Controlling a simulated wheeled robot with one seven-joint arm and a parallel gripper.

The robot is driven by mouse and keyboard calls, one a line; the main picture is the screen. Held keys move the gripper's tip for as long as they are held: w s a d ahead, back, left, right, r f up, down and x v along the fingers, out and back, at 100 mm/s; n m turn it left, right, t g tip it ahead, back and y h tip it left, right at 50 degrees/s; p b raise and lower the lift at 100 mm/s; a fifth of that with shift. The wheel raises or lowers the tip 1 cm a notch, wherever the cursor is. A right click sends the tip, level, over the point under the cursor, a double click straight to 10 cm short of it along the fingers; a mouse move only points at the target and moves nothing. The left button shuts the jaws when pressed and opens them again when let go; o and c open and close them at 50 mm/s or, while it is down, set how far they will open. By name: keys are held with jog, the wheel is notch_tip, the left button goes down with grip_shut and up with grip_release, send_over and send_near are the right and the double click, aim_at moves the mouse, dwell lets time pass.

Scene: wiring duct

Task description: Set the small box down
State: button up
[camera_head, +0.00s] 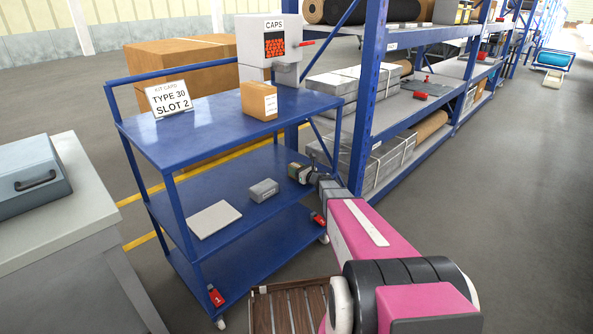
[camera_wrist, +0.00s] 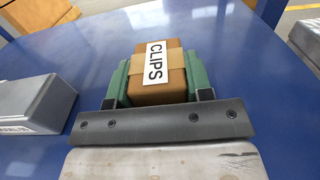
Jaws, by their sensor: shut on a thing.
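The small brown box with a CLIPS label (camera_wrist: 158,92) sits between the green fingers of my gripper (camera_wrist: 157,80) in the wrist view. My gripper is shut on it. In the head view, my gripper (camera_head: 299,172) reaches over the right part of the blue cart's middle shelf (camera_head: 236,208). The box is mostly hidden there by the fingers. The blue surface shows around the box in the wrist view. I cannot tell whether its underside touches the shelf.
A grey box (camera_head: 263,190) lies left of my gripper on the same shelf, also in the wrist view (camera_wrist: 36,102). A pale flat panel (camera_head: 214,219) lies further left. The top shelf (camera_head: 215,125) and cart posts bound the space. Blue shelf between the boxes is bare.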

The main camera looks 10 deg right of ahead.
jog(key=shift+f, duration=0.15)
jog(key=o, duration=0.9)
